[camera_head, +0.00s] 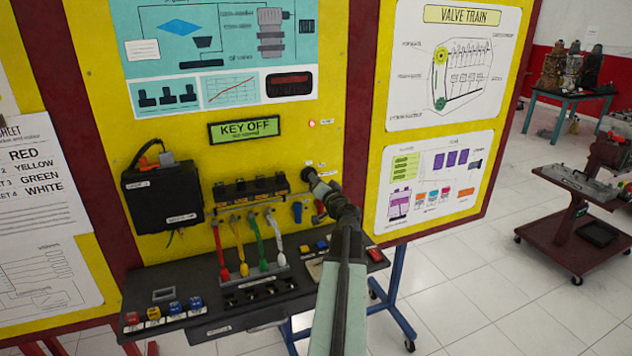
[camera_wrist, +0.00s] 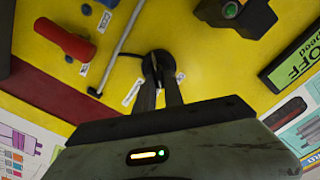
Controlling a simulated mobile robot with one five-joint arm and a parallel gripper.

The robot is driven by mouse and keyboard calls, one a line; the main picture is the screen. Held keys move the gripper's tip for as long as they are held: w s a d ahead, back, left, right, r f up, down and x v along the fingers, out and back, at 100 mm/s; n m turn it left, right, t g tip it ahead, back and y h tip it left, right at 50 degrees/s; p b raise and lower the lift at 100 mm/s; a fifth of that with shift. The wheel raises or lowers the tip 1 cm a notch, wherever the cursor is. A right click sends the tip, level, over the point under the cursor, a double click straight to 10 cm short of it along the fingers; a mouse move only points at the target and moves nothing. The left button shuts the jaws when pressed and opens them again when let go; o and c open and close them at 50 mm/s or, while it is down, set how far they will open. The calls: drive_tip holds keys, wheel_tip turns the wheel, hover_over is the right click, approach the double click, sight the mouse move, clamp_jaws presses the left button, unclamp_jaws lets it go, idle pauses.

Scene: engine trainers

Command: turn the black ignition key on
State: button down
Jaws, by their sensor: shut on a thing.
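The black ignition key (camera_wrist: 158,64) sits in its round lock on the yellow panel, at the top middle of the wrist view. My gripper (camera_wrist: 159,82) reaches up to it, with its two dark fingers close together and shut on the key. In the head view my gripper (camera_head: 312,178) meets the panel right of the black coil row, and it hides the key there. A green display (camera_head: 244,129) above reads "KEY OFF". A small red light (camera_head: 312,123) glows to its right.
A red-handled lever (camera_wrist: 65,40) and a thin metal rod (camera_wrist: 118,48) are beside the key. A black box (camera_head: 162,195) hangs at the left. A dark console shelf (camera_head: 215,270) with coloured connectors juts out below.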

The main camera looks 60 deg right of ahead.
drive_tip(key=shift+s+f+m, duration=0.1)
drive_tip(key=shift+f+m, duration=0.05)
drive_tip(key=shift+m, duration=1.55)
drive_tip(key=c, duration=1.4)
unclamp_jaws()
drive_tip(key=shift+c, duration=0.2)
drive_tip(key=v, duration=0.7)
drive_tip(key=shift+s+a, duration=0.2)
drive_tip(key=shift+s, duration=0.15)
